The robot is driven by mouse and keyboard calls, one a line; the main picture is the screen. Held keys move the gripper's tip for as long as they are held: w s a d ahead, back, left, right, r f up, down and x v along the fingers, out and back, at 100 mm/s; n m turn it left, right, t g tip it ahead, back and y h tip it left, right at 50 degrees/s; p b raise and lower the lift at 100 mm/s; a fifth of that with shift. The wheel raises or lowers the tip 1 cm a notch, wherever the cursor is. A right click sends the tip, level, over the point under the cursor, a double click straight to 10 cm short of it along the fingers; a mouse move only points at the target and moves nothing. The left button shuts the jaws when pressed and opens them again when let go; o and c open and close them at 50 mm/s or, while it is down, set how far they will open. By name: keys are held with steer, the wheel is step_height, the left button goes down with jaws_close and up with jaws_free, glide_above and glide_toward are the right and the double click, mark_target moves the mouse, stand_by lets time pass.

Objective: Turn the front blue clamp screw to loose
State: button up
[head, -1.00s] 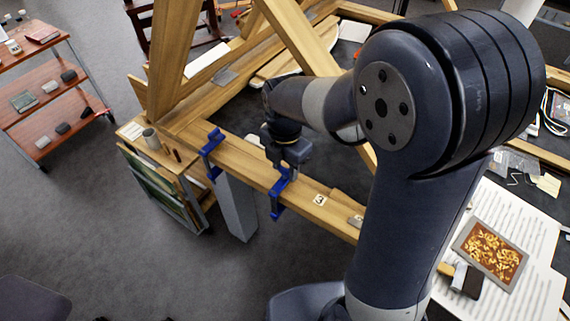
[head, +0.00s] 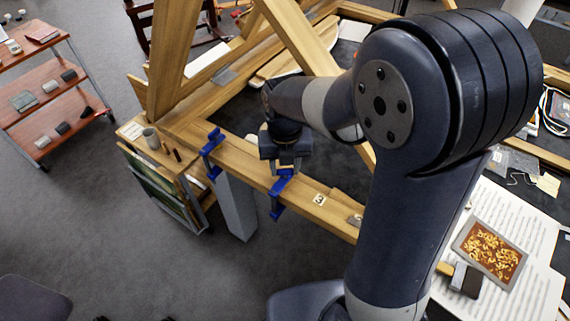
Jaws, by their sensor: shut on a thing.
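Two blue clamps grip the wooden beam (head: 245,167). One blue clamp (head: 211,152) is at the left. The other blue clamp (head: 278,199), nearer the front, is at the right, beside the tag marked 3. My gripper (head: 286,168) points down over the beam at the top of this front clamp. It is shut on the top of that clamp, where the screw is. The jaws and my wrist hide the screw, so how far it is turned cannot be seen.
My arm fills the right of the view. Slanted wooden beams (head: 300,38) rise behind the gripper. A grey post (head: 237,207) stands under the beam. Open floor lies in front.

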mark_target(285, 169)
steer(key=shift+n, duration=0.5)
steer(key=o, duration=1)
steer(key=shift+r, duration=0.1)
step_height(285, 169, up, 7)
steer(key=shift+r, duration=0.15)
